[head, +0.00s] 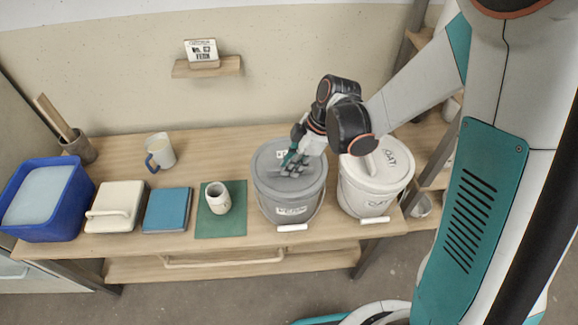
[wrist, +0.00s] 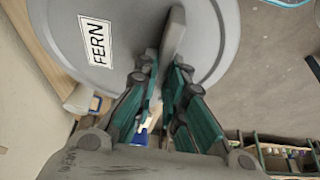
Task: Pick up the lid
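The grey lid (head: 272,158) sits on top of the grey bucket (head: 287,205), with no clear gap between them in the head view. In the wrist view the lid (wrist: 205,50) is a grey disc with a white FERN label and a raised fin-like handle (wrist: 174,32). My gripper (head: 291,164) is over the lid, pointing down. In the wrist view its teal-sided fingers (wrist: 163,75) lie on both sides of the handle and look closed against it. The finger pads partly hide the handle's lower end.
A white bucket (head: 366,195) with its own lid stands close on the right. To the left are a cup on a green mat (head: 224,229), a blue square (head: 168,209), a cream handled block (head: 115,205), a mug (head: 161,152) and a blue bin (head: 72,218).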

